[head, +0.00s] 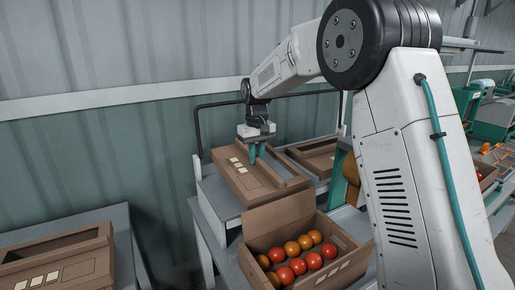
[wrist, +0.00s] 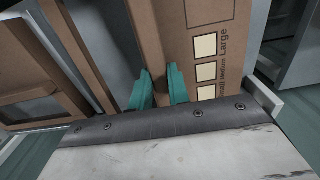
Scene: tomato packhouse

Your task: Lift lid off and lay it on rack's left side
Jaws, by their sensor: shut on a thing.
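The brown cardboard lid (head: 232,173), with several pale label squares, is at the left side of the grey rack (head: 222,205). It lies flat on the rack or just above it; I cannot tell which. My gripper (head: 252,157) points down with its teal fingers shut on a raised strip of the lid. In the wrist view the fingertips (wrist: 160,83) pinch the strip of the lid (wrist: 205,15), beside its printed size labels. The open box (head: 336,236) stands in front of the rack with red and orange tomatoes showing inside.
Another cardboard piece (head: 318,151) lies on the rack's right side, close to the held lid. A dark rail (head: 197,127) runs along the rack's back and left. A separate table at the lower left holds a cardboard box or lid (head: 60,262). A ribbed wall stands behind.

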